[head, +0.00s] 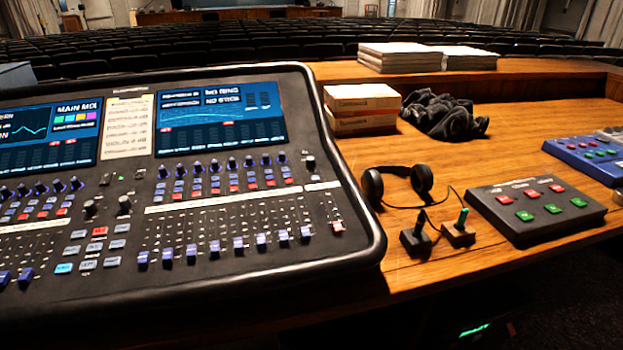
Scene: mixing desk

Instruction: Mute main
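The black mixing console (370,235) fills the left half of the head view. Its left screen (48,140) reads "MAIN MIX", and a second screen (220,117) is to its right. Rows of knobs and of red and grey buttons run below the screens. Several blue-capped faders sit low in their slots. One red-and-white fader cap (338,227) stands at the far right end of the fader row. A single red button (99,231) sits among grey ones at the left. Button labels are too small to read. Neither gripper is in view.
On the wooden desk (530,110) right of the console lie boxes (362,98), dark cloth (440,115), headphones (397,185), two small switch boxes (458,234), a button box (535,209) with red and green buttons, and a blue panel (590,155). Papers are stacked behind.

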